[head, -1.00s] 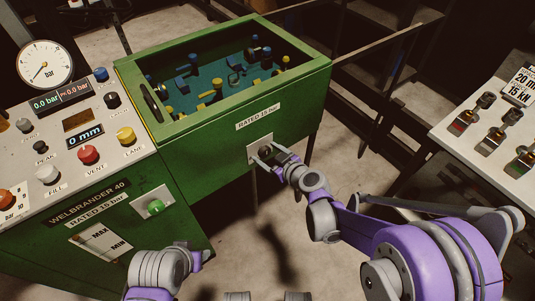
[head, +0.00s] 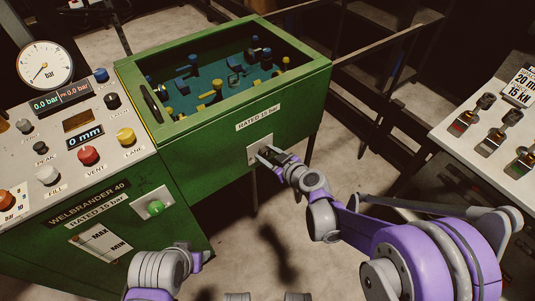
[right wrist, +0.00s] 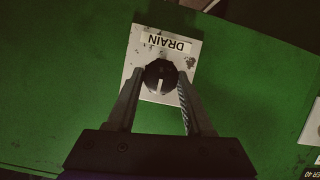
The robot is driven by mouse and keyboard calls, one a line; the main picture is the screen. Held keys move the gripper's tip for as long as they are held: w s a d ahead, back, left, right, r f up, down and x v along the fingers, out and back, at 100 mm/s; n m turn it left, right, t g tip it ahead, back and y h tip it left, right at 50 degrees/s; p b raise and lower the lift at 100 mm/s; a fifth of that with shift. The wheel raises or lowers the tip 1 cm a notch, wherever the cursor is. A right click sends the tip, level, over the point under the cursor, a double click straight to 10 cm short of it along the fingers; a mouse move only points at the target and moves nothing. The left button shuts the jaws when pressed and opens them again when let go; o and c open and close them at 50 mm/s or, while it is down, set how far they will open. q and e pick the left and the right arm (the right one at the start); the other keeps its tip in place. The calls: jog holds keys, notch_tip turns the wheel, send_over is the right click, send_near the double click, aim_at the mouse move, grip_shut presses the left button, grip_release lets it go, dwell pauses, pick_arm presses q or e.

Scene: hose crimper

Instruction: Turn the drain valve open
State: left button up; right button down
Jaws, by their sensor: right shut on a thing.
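The drain valve is a black round knob with a white pointer line, on a pale plate labelled DRAIN on the green cabinet's front. In the right wrist view the knob (right wrist: 160,76) sits between the fingers of my right gripper (right wrist: 158,88), with the pointer line along the fingers' direction. In the head view my right gripper (head: 268,154) is at the plate (head: 254,154), and its fingers hide most of the knob. My right gripper is shut on the knob. My left arm (head: 160,270) shows at the bottom left; its fingertips are not clear.
The green cabinet (head: 215,155) has an open-topped bay with blue and yellow fittings. A control panel (head: 70,170) with knobs and a gauge (head: 45,64) stands at left. A white table (head: 480,120) with several metal fittings is at right.

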jog(key=m, duration=0.1)
jog(key=m+g+y, duration=0.1)
jog(key=shift+w+d+m+y, duration=0.1)
jog(key=shift+d+m+y, duration=0.1)
jog(key=shift+m+y, duration=0.15)
jog(key=m+y, duration=0.1)
jog(key=m+b, duration=0.1)
jog(key=m, duration=0.1)
jog(key=shift+w+d+f+g+y, duration=0.1)
jog(key=shift+f+g+y, duration=0.1)
jog(key=shift+g+y, duration=0.2)
jog(key=m+y+b, duration=0.2)
jog(key=m, duration=0.2)
jog(key=shift+f, duration=0.2)
jog(key=shift+m+y+b, duration=0.75)
jog(key=shift+m+b, duration=0.2)
jog(key=shift+m, duration=0.8)
jog(key=shift+c, duration=1.4)
grip_release()
